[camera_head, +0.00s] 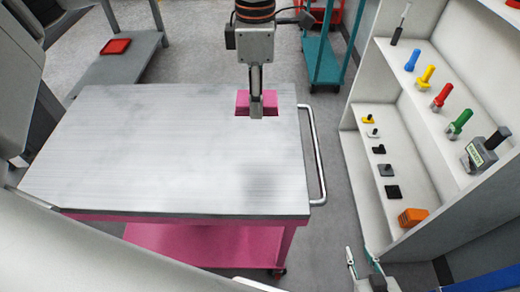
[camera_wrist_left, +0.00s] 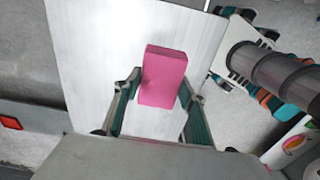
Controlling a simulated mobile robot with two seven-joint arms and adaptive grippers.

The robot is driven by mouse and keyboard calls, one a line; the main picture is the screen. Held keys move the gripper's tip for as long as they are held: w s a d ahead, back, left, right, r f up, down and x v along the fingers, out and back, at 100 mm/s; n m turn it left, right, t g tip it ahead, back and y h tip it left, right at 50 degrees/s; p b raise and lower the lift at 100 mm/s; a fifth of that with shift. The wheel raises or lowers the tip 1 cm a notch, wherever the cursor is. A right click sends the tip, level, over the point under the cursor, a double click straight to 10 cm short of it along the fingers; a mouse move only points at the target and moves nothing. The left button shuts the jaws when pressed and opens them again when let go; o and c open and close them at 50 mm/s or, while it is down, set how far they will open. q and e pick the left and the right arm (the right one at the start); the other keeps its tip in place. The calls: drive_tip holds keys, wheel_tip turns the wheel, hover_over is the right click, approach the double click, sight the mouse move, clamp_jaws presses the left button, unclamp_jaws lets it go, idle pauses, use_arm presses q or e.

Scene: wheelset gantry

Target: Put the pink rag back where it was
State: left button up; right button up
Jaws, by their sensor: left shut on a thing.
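The pink rag (camera_head: 242,99) looks like a folded pink block. It is at the far right part of the pink cart's grey top (camera_head: 180,150). My left gripper (camera_head: 257,104) points down and is shut on it. In the left wrist view the rag (camera_wrist_left: 163,76) sits between the two fingers, with the pale cart top behind it. I cannot tell whether the rag touches the top or is just above it. My right gripper (camera_head: 360,254) is at the bottom edge, right of the cart, with its fingers apart and nothing seen between them.
A white shelf unit (camera_head: 405,125) on the right holds several coloured tools, small dark pieces and an orange block (camera_head: 412,217). The cart has a metal handle (camera_head: 315,155) on its right. A grey table with a red tray (camera_head: 116,46) and a teal trolley (camera_head: 322,58) stand behind. Most of the cart top is clear.

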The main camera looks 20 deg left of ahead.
use_arm(q)
hover_over(257, 157)
wheel_tip(257, 157, down, 13)
drive_tip(key=shift+p, duration=0.45)
drive_tip(key=shift+w+f, duration=0.1)
drive_tip(key=shift+f, duration=2.35)
drive_tip(key=shift+f, duration=0.1)
drive_tip(key=o, duration=1.1)
